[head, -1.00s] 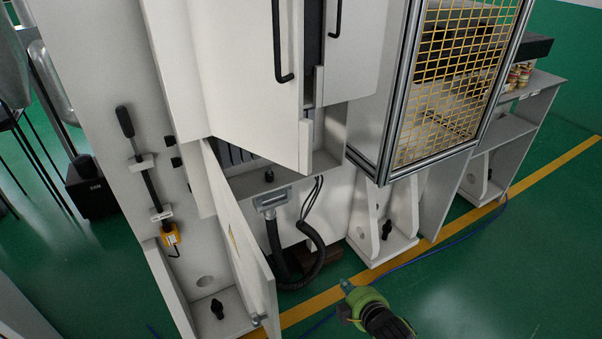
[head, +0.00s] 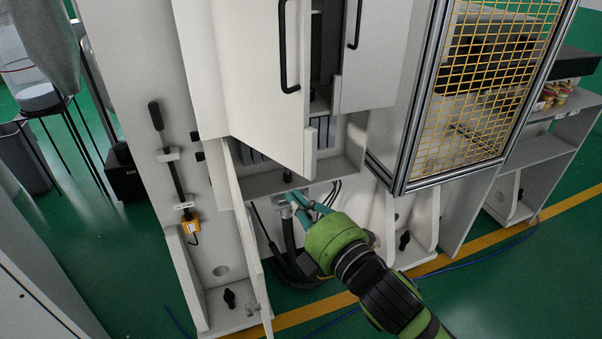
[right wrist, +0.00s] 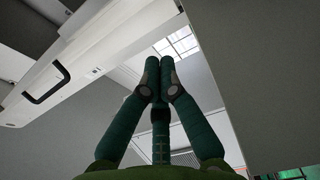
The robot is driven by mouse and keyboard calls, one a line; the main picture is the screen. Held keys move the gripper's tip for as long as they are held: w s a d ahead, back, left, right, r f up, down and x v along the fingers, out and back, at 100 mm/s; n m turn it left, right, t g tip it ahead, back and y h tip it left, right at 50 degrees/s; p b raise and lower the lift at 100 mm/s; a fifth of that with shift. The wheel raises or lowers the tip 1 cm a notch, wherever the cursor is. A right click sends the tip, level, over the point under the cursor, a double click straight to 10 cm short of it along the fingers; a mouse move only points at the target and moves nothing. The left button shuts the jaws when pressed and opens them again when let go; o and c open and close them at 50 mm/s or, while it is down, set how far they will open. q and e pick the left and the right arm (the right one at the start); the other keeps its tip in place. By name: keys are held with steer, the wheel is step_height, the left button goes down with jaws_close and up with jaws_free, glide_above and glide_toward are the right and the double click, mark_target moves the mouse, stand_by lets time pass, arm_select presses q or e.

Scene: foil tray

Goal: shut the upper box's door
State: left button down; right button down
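The upper box has a white left door (head: 245,70) with a black handle, standing ajar, and a white right door (head: 375,70) with a dark gap between them. A door with a black handle (right wrist: 47,84) also shows at the left of the right wrist view. My right gripper (head: 291,197) is below the left door's lower corner, in front of the lower opening, apart from the door. Its fingers meet at the tips in the right wrist view (right wrist: 159,66), with nothing seen between them. My left gripper is out of view.
A lower narrow door (head: 243,235) hangs open left of my right gripper. Black hoses (head: 290,240) run below the opening. A yellow-mesh cage (head: 490,75) stands at the right.

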steer(key=w+p, duration=0.2)
steer(key=w, duration=0.4)
steer(key=shift+w+d, duration=0.25)
steer(key=shift+d, duration=0.15)
